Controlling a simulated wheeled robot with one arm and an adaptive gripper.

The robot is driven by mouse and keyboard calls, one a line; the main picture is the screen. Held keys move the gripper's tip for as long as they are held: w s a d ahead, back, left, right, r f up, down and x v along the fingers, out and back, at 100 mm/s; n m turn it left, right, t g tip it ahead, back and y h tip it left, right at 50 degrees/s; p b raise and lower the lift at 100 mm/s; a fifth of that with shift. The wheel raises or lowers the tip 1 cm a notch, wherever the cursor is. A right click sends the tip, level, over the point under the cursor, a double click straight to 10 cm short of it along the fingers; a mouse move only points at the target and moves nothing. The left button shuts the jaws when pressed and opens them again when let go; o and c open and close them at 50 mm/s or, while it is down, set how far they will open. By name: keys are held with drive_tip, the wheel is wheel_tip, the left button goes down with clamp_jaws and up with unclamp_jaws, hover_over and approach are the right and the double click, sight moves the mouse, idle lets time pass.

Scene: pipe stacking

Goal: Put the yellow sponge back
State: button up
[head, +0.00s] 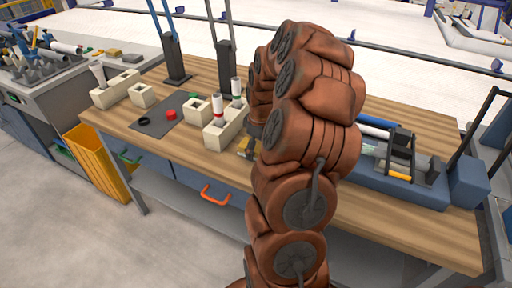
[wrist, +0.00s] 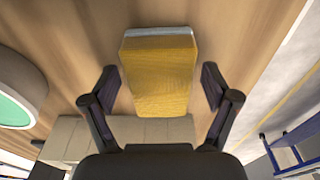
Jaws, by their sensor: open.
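The yellow sponge (wrist: 160,78), with a grey layer along one end, lies on the wooden table in the wrist view. It sits between the two fingers of my gripper (wrist: 157,88), which is open, with a gap on each side of the sponge. In the head view a small part of the sponge (head: 246,147) shows beside my arm, right of the cream block holder. My arm hides the rest of it and most of my gripper there.
Cream blocks (head: 222,132) hold tubes with red and green bands. A dark mat (head: 160,118) carries a red cap and a black ring. Blue equipment (head: 400,185) stands on the right. A yellow bin (head: 98,165) is left of the table. A beige block (wrist: 70,138) is close to my gripper.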

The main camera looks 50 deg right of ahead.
sight(259, 147)
wheel_tip(259, 147, up, 12)
drive_tip(key=s+b, duration=0.1)
drive_tip(key=b, duration=0.1)
drive_tip(key=a+r, duration=0.2)
drive_tip(key=a, duration=1.1)
drive_tip(key=s+a+f+m+g, duration=0.1)
drive_tip(key=s+a+f+g, duration=0.1)
drive_tip(key=s+a, duration=1.1)
drive_tip(key=s+a+f+m+g, duration=0.1)
drive_tip(key=s+a+f+m, duration=0.1)
drive_tip(key=s+a, duration=0.4)
drive_tip(key=s+f, duration=0.1)
drive_tip(key=s, duration=0.2)
drive_tip(key=shift+a, duration=0.35)
drive_tip(key=shift+s+r, duration=0.1)
